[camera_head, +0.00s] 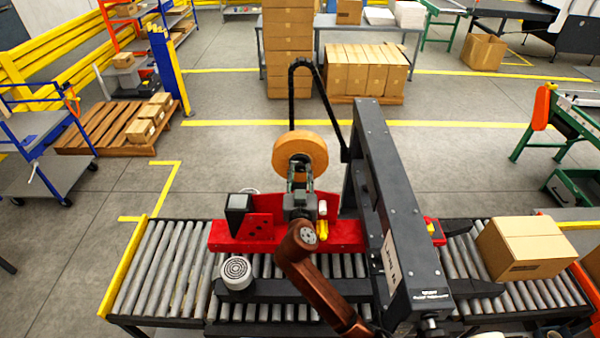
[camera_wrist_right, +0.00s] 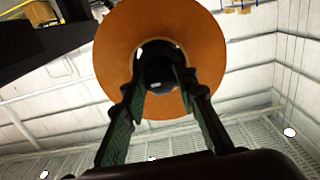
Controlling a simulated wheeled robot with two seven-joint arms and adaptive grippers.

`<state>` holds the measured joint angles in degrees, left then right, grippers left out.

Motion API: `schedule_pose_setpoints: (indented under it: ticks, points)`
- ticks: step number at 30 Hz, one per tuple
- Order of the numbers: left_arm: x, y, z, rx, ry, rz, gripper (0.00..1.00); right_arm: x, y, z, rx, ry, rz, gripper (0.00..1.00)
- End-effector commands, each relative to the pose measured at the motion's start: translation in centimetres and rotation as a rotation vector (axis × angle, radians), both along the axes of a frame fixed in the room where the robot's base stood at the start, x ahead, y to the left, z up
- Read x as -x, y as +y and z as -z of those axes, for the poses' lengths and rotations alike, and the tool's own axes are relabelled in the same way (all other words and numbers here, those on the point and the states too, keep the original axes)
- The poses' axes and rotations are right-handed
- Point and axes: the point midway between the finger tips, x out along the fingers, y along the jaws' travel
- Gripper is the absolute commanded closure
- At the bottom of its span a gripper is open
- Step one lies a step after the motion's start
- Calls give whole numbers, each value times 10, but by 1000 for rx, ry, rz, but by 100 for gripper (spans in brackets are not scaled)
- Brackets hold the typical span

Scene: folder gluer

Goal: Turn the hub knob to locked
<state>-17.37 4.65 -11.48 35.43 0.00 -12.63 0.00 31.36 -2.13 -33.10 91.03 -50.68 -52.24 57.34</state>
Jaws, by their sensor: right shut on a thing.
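An orange-brown tape roll (camera_head: 290,144) stands upright above the red tape head unit (camera_head: 345,235) on the machine. In the right wrist view the tape roll (camera_wrist_right: 120,50) is a wide ring around the dark hub knob (camera_wrist_right: 158,76). My right gripper (camera_head: 299,170) reaches up to the middle of the roll. In the wrist view the two green fingers of my right gripper (camera_wrist_right: 157,84) lie on either side of the hub knob and are shut on it. The knob's markings and turn angle cannot be made out. My left gripper is not in view.
A dark machine column (camera_head: 385,190) rises right of the roll. A roller conveyor (camera_head: 160,270) runs beneath, with a cardboard box (camera_head: 525,247) at its right end. A black cable (camera_head: 322,90) arches behind the roll. Pallets and boxes stand far back on open floor.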

Motion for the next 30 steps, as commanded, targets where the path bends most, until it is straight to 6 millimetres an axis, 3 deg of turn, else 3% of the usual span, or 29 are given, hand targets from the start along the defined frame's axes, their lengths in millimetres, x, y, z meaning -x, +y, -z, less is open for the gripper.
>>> schedule_pose_setpoints:
  ticks: [6, 17, 30]
  points:
    - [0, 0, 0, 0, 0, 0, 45, 0, 0, 0, 0, 0, -1, 97]
    - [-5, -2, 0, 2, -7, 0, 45, 0, 1, 0, 66, 0, -2, 98]
    - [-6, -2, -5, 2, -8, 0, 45, 0, 0, -1, 422, 0, -1, 98]
